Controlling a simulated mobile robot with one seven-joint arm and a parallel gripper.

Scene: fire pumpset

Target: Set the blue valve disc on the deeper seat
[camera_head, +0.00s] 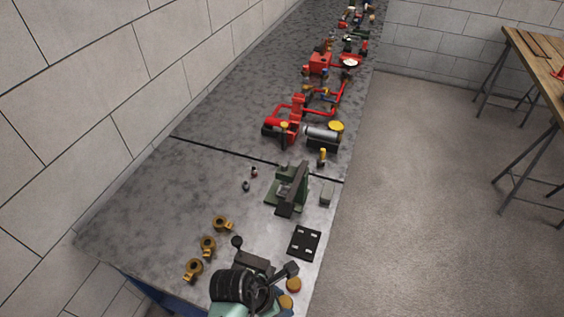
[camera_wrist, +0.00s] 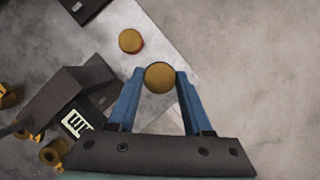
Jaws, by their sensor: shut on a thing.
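My gripper (camera_wrist: 160,88) has its two blue fingers closed on a round disc with a brass-coloured top (camera_wrist: 159,76), near the bench's front edge. The held disc's side is hidden by the fingers, so no blue shows on it. In the head view the held disc (camera_head: 286,302) is partly covered by my arm. A second brass-topped disc (camera_wrist: 131,41) with a red side stands just beyond it; it also shows in the head view (camera_head: 293,284). Three brass valve bodies with round openings (camera_head: 221,224) (camera_head: 208,245) (camera_head: 193,268) stand to the left. Their seat depths cannot be told.
A dark device with a white marked label (camera_wrist: 76,123) stands left of my fingers. A black plate (camera_head: 303,243) lies beyond it, then a green fixture (camera_head: 288,188). Red pump parts (camera_head: 292,120) fill the far bench (camera_head: 205,150). Floor lies open to the right.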

